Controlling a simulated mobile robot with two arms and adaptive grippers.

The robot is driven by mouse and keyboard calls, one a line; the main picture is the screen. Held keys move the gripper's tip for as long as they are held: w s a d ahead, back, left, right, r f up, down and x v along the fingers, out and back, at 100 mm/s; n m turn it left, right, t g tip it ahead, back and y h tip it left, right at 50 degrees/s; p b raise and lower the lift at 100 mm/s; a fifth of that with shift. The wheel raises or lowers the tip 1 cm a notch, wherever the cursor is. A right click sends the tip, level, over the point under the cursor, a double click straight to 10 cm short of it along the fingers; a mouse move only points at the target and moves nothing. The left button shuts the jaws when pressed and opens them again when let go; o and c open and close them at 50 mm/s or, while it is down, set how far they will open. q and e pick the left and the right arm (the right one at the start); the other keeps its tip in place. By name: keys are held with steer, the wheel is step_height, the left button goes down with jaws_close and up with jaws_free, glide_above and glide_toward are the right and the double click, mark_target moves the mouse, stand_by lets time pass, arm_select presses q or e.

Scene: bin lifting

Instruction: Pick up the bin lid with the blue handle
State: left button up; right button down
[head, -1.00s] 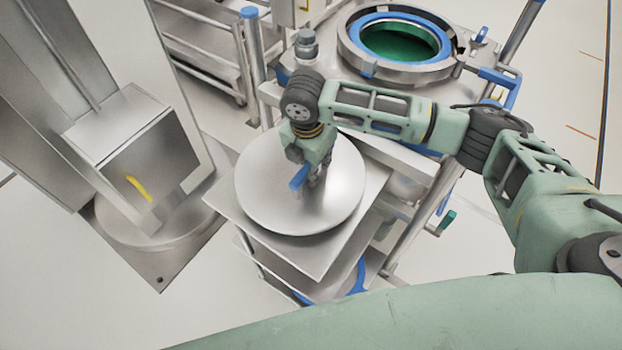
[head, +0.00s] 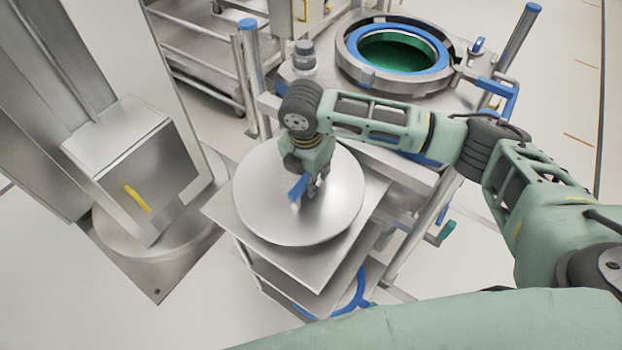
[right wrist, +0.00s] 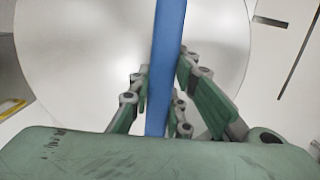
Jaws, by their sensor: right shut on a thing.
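The bin lid (head: 270,215) is a round, silvery metal disc over a square metal shelf top in the middle of the head view. Its blue handle (head: 299,186) stands up near the disc's centre. My right gripper (head: 312,190) reaches down over the lid from the right and is shut on the handle. In the right wrist view, the blue handle (right wrist: 168,60) runs between the green fingers (right wrist: 160,105), with the pale lid (right wrist: 90,50) behind it. I cannot tell whether the lid touches the shelf. My left gripper is not in view.
A bin opening with a blue ring (head: 440,62) and green inside sits on a metal frame at the back right. A wheeled rack (head: 200,65) is behind. Open floor lies at far right.

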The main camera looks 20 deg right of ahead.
steer(key=shift+w+r+b, duration=0.15)
steer(key=shift+r+b, duration=0.15)
step_height(320, 180, up, 4)
steer(key=shift+r+b, duration=0.1)
steer(key=shift+b, duration=0.5)
steer(key=s+d+r+b, duration=0.1)
steer(key=s+d+r, duration=0.1)
steer(key=d, duration=0.3)
steer(key=s+d+r+b, duration=0.2)
steer(key=s+d+r, duration=0.1)
steer(key=d+r, duration=0.2)
steer(key=shift+d, duration=0.35)
steer(key=shift+w, duration=0.1)
step_height(320, 180, up, 8)
steer(key=p, duration=1)
steer(key=shift+r, duration=0.2)
